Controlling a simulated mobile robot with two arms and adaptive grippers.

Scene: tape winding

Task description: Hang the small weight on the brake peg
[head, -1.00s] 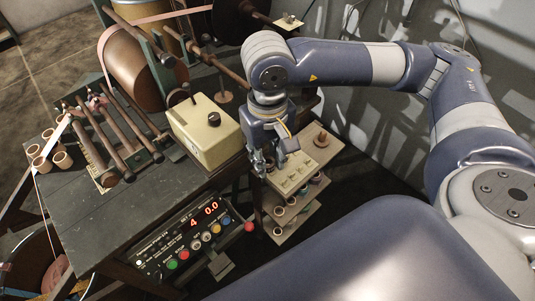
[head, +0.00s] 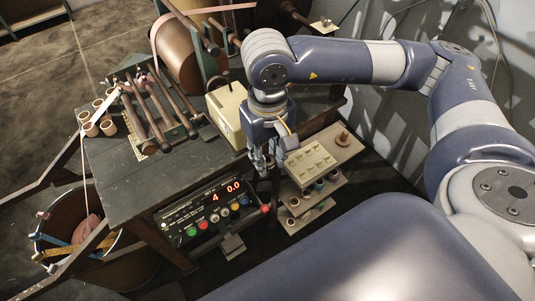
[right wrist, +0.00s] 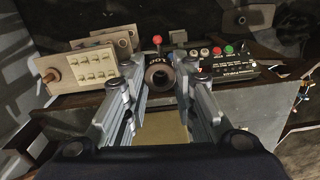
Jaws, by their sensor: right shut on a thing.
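My right gripper (head: 262,168) points down at the near right of the bench, between the control panel (head: 213,208) and the tray (head: 312,158). In the right wrist view my right gripper (right wrist: 152,84) is shut on a small dark round weight (right wrist: 159,75) with pale markings and a round centre. The weight sits between the fingertips; the head view does not show it clearly. I cannot tell the brake peg for sure among the rods and fittings on the machine. My left gripper is not in view.
A cream box (head: 228,115) with a dark knob stands on the bench (head: 125,175) left of my right gripper. Stepped trays hold small parts on the right. A bin (head: 85,228) stands at lower left.

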